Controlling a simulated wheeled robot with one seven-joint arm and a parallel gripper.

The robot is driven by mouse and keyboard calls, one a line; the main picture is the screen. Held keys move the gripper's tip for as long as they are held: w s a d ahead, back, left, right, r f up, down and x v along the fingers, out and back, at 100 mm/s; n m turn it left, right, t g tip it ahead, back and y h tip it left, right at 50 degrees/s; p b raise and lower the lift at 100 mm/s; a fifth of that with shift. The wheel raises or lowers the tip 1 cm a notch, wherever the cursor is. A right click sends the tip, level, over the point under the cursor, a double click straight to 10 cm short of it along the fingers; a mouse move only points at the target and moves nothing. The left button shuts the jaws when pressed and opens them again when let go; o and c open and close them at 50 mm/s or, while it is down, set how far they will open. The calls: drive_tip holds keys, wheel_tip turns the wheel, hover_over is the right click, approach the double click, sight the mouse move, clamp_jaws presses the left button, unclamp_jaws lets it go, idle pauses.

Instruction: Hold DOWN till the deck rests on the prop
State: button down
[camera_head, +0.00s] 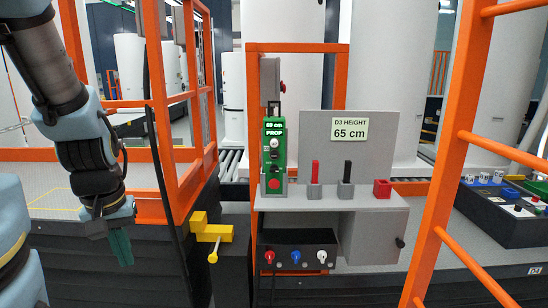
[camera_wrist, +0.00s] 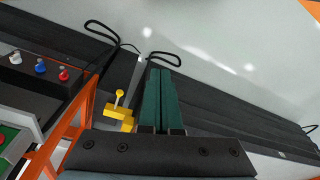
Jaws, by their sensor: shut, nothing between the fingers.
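A green control pendant (camera_head: 268,172) stands at the left end of a grey shelf. A sign (camera_head: 349,129) reads "D3 HEIGHT 65 cm". The grey deck (camera_head: 60,185) with orange rails is at left, above black bellows. A yellow handle piece (camera_head: 212,230) sits at the deck's corner; it also shows in the wrist view (camera_wrist: 118,112). My gripper (camera_head: 121,247) is shut and empty, pointing down left of the yellow piece, touching neither it nor the pendant.
The grey shelf (camera_head: 330,203) also carries a red-handled lever (camera_head: 315,178), a black-handled lever (camera_head: 346,178) and a red block (camera_head: 382,188). A black box (camera_head: 297,257) with three knobs is below. An orange ladder-like rail (camera_head: 452,165) stands at right. White tanks stand behind.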

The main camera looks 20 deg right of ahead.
sight(274, 156)
drive_tip(key=w+d+r+n+t+h+p, duration=0.1)
drive_tip(key=w+d+r+n+t+p, duration=0.1)
drive_tip(key=d, duration=0.9)
drive_tip(key=w+d+r+n+t+h+p, duration=0.1)
drive_tip(key=d+r+n+h+p, duration=0.1)
drive_tip(key=d, duration=0.9)
drive_tip(key=w+d+r+n+t+h+p, duration=0.2)
drive_tip(key=d+r, duration=0.3)
drive_tip(key=d, duration=0.6)
drive_tip(key=shift+w+d+r+t+p, duration=0.3)
drive_tip(key=shift+w+d+p, duration=0.1)
drive_tip(key=shift+p, duration=0.35)
drive_tip(key=w+d, duration=0.3)
drive_tip(key=w, duration=0.5)
drive_tip(key=shift+d+b, duration=0.35)
drive_tip(key=shift+w+d, duration=0.2)
drive_tip(key=shift+w, duration=0.15)
drive_tip(key=shift+w+d, duration=0.15)
drive_tip(key=shift+w, duration=0.3)
idle(1.2)
